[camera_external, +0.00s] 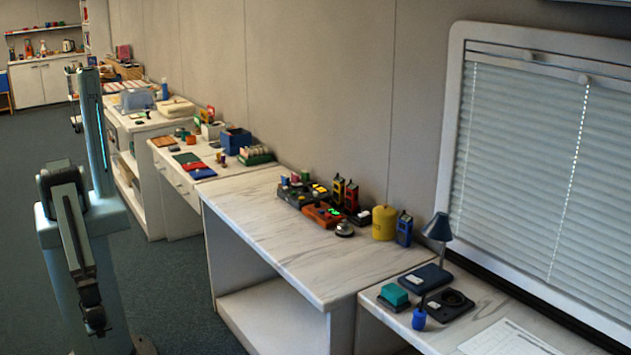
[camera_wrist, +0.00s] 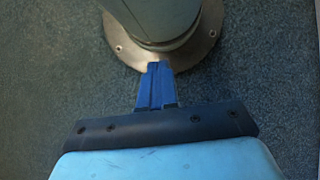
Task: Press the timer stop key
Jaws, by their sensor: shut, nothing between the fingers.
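My gripper (camera_wrist: 158,68) is shut and empty, its blue fingers together, pointing at the floor near my round base plate. In the external view my arm stands at the left, folded, well apart from the counters. No stop key can be made out at this size. The wrist view shows none of these things.
On the same counter (camera_external: 262,230) stand a silver bell (camera_external: 344,229), a yellow canister (camera_external: 384,222) and handheld radios (camera_external: 404,229). A lower desk at right holds a blue lamp (camera_external: 438,229) and a teal block (camera_external: 393,295). The counter's front left part is bare.

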